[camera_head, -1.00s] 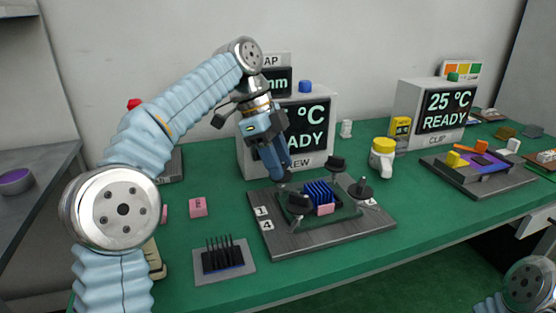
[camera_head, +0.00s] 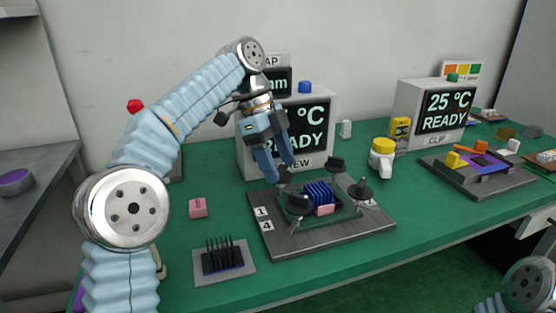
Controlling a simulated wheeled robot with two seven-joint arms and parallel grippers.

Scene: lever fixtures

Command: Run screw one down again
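A dark fixture plate (camera_head: 320,238) on the green table carries a blue finned heat sink (camera_head: 318,192) with a pink block (camera_head: 325,210) at its front. Black screw knobs stand around it: front left (camera_head: 299,203), right (camera_head: 360,190), back right (camera_head: 335,165). A back-left knob (camera_head: 283,177) is partly hidden by my fingers. Tags "1" (camera_head: 262,211) and "4" (camera_head: 266,226) sit on the plate's left side; which knob is one is unclear. My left gripper (camera_head: 280,171) points down, open, at the back-left knob. My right gripper is out of view.
A display box (camera_head: 317,120) reading "°C READY" stands close behind the fixture. A black-pinned part on a grey pad (camera_head: 224,262) and a pink block (camera_head: 198,208) lie left. A yellow-lidded bottle (camera_head: 382,158) and a second fixture (camera_head: 480,172) stand right.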

